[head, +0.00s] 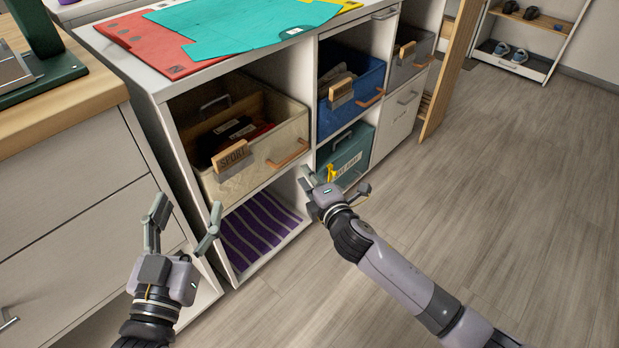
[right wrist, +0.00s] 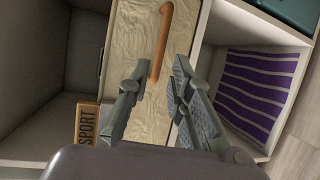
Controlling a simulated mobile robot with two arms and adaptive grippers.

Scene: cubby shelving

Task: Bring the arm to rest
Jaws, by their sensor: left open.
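My left gripper (head: 188,207) is open and empty at the lower left of the head view, in front of the white cubby shelf (head: 309,85). My right gripper (head: 310,180) is in front of the middle of the shelf, by the beige bin's front right corner, with its fingers partly hidden in the head view. The right wrist view shows its two fingers (right wrist: 160,68) apart. The beige bin (right wrist: 140,110) and its copper handle (right wrist: 161,42) appear between and beyond the fingertips. I cannot tell whether they touch the handle.
The beige bin (head: 243,179), labelled SPORT, sticks out of its cubby. A blue bin (head: 345,113) and a teal bin (head: 352,150) stand to its right. A purple striped mat (head: 258,232) lies in the lower cubby. The wooden floor (head: 510,180) at right is open.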

